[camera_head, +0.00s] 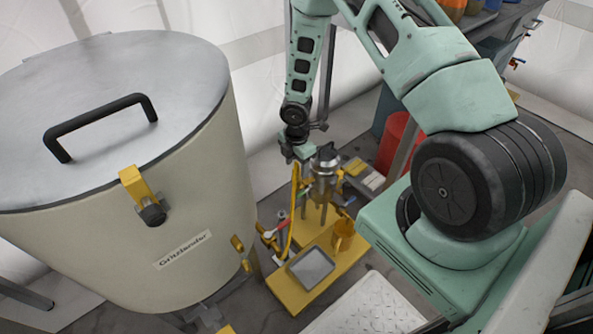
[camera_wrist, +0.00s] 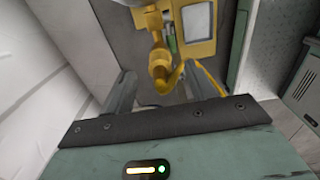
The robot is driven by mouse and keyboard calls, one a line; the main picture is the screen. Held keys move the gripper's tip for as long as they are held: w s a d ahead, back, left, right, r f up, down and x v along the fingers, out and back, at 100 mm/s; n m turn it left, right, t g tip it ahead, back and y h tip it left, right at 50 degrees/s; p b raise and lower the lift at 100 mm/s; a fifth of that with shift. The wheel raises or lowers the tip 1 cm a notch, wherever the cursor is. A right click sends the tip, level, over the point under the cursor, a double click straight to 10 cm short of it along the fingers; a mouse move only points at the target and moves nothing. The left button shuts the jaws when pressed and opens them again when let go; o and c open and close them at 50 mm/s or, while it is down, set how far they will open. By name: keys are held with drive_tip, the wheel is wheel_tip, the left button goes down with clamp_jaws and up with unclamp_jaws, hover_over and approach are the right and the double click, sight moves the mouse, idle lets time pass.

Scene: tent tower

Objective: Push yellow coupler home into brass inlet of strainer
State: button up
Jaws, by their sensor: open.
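The strainer (camera_head: 326,172) is a metal vessel on legs, standing on a yellow base (camera_head: 305,292). A yellow hose (camera_head: 293,210) hangs along its left side. My gripper (camera_head: 297,150) is beside the strainer's top left, pointing down. In the wrist view my gripper (camera_wrist: 160,88) is open, fingers apart. A yellow-brass fitting (camera_wrist: 158,60) and a curved yellow hose (camera_wrist: 194,68) show beyond and between the fingers. I cannot tell where the coupler ends and the inlet begins, nor whether they touch. No contact with the fingers is clear.
A large lidded drum (camera_head: 150,235) stands close on the left. A red container (camera_head: 396,142) is behind, right of the strainer. A bench with jars is at the top right.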

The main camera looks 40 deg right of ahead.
wheel_tip(320, 180, up, 12)
drive_tip(key=p, duration=0.3)
idle(0.4)
